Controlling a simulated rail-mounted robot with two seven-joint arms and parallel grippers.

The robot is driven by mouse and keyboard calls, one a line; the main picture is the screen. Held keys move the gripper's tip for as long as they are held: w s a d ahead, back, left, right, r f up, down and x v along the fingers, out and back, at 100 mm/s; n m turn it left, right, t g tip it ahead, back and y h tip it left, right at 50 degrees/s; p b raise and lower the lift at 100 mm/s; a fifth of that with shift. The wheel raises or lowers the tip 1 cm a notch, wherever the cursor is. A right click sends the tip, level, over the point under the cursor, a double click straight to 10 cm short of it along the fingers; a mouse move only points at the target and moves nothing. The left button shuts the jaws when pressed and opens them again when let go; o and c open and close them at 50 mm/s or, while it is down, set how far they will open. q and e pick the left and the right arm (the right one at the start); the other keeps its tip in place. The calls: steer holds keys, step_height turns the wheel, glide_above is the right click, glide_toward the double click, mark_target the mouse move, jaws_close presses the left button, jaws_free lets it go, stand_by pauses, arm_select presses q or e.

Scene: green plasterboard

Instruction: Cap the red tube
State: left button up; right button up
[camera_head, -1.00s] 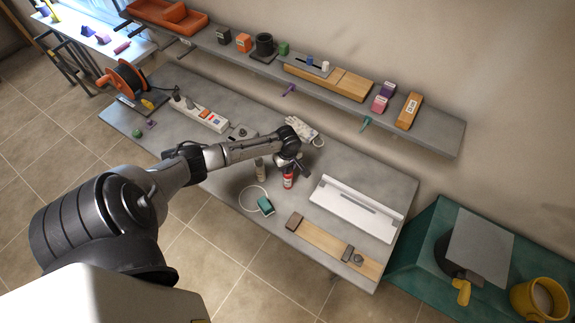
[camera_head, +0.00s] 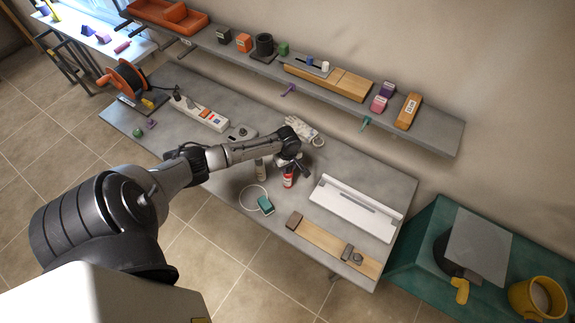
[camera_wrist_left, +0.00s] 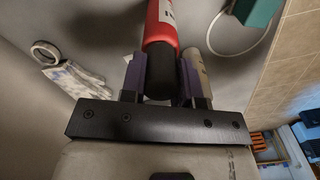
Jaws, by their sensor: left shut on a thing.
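The red tube (camera_head: 288,181) with a white label stands on the grey workbench, just below my left gripper (camera_head: 293,168). In the left wrist view, the red tube (camera_wrist_left: 161,22) lies in line with a black cap (camera_wrist_left: 160,75). The cap sits between the purple-grey fingers of my left gripper (camera_wrist_left: 160,80), which is shut on it. The cap meets the tube's end with no gap that I can see; how firmly it is seated I cannot tell. A beige tube (camera_head: 260,171) stands left of the red one. My right gripper is not in view.
A teal block (camera_head: 265,204) with a white cord loop lies in front of the tubes. A white tray (camera_head: 357,207) stands to the right, gloves (camera_head: 302,129) behind. A wooden board (camera_head: 325,243) lies at the front right. A loaded shelf (camera_head: 440,128) runs above the bench.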

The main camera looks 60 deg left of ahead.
arm_select(q)
steer(key=o, duration=0.7)
steer(key=shift+o, duration=1.3)
steer(key=shift+o, duration=0.4)
steer(key=o, duration=0.4)
steer(key=shift+r, duration=0.1)
